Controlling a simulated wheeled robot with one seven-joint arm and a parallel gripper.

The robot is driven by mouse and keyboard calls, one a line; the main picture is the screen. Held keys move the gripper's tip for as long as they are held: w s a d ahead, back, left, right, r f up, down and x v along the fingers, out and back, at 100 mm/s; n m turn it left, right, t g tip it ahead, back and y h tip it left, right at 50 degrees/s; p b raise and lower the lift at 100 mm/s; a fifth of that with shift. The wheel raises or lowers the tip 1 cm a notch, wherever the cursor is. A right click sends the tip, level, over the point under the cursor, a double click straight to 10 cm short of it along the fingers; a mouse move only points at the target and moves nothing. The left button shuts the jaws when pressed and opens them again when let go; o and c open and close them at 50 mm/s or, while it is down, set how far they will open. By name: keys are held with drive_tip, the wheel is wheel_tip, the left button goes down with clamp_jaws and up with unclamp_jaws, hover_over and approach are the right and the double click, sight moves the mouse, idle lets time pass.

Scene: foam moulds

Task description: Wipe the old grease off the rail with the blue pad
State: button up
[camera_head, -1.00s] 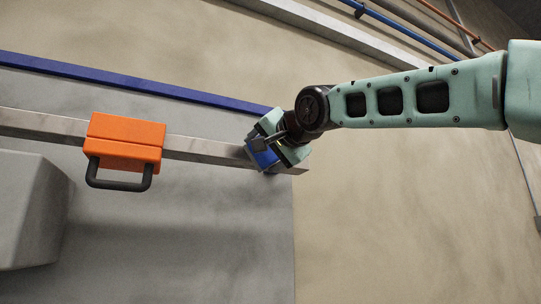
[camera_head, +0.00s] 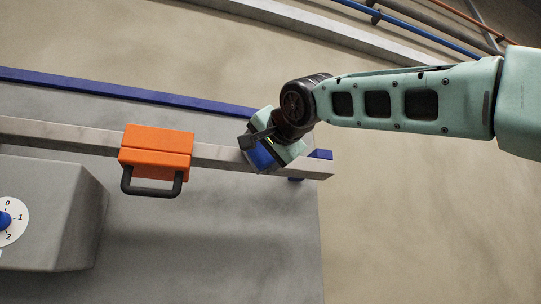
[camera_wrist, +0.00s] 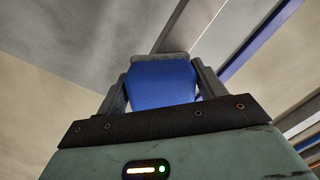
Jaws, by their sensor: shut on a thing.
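The grey metal rail (camera_head: 222,154) runs across the panel and tilts slightly down to the right. The blue pad (camera_head: 262,156) is at the rail near its right end. My gripper (camera_head: 260,148) is shut on the pad and partly covers it. The wrist view shows the pad (camera_wrist: 163,84) between the two fingers, with a grey far edge, and the rail (camera_wrist: 203,24) running away behind it. The pad appears to be against the rail; the contact itself is hidden. No distinct grease can be made out on the visible rail.
An orange block (camera_head: 156,150) with a black handle (camera_head: 152,190) sits on the rail left of my gripper. A blue strip (camera_head: 120,95) runs above the rail. A grey housing (camera_head: 60,210) with a blue dial (camera_head: 4,219) is lower left.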

drive_tip(key=shift+s+a+f, duration=0.1)
drive_tip(key=shift+a, duration=0.5)
drive_tip(key=shift+s+f+b, duration=0.15)
drive_tip(key=shift+s+b, duration=0.4)
drive_tip(key=shift+b+v, duration=1.2)
drive_tip(key=shift+v, duration=1.3)
drive_tip(key=shift+b+v, duration=0.8)
drive_tip(key=shift+v, duration=0.65)
drive_tip(key=shift+a, duration=0.15)
drive_tip(key=shift+s, duration=0.1)
